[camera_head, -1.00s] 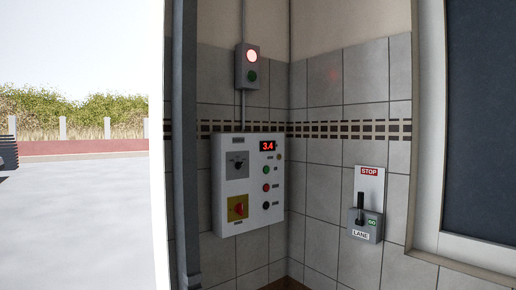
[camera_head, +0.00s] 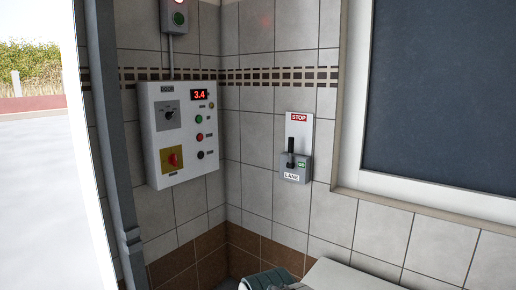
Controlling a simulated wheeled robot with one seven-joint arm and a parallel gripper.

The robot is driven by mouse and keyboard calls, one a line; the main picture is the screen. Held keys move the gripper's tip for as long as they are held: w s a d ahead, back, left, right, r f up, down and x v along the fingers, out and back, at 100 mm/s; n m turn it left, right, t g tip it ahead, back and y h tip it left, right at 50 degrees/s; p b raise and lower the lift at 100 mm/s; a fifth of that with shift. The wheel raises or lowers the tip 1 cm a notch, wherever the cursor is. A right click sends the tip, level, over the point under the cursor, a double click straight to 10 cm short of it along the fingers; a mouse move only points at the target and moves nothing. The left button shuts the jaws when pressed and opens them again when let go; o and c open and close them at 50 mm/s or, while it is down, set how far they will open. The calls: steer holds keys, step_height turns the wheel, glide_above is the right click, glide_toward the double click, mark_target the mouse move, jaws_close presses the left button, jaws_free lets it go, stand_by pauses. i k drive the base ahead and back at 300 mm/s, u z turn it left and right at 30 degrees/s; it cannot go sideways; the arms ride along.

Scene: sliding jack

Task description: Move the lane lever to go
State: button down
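The lane lever (camera_head: 290,147) is a black handle on a grey box (camera_head: 294,170) on the tiled wall, right of the corner. It stands upright, its tip below the red STOP sign (camera_head: 299,117) on the white backplate. A green GO label (camera_head: 301,164) is on the box, right of the lever's base, with a white LANE label (camera_head: 291,176) below it. My gripper is not in view. A teal-grey and white shape at the bottom edge may be part of my arm, well below the lever and apart from it.
A white door control panel (camera_head: 185,135) with a lit 3.4 display, knobs and buttons is on the left wall. Above it is a signal lamp box (camera_head: 179,17). A framed dark board (camera_head: 440,90) is at the right. Nothing visible stands in front of the lever.

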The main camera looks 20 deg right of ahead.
mark_target(291, 151)
steer(key=u, duration=0.4)
steer(key=i, duration=0.7)
steer(key=u, duration=0.45)
steer(key=i, duration=1.05)
steer(key=z, duration=1)
steer(key=i, duration=0.7)
steer(key=z, duration=0.8)
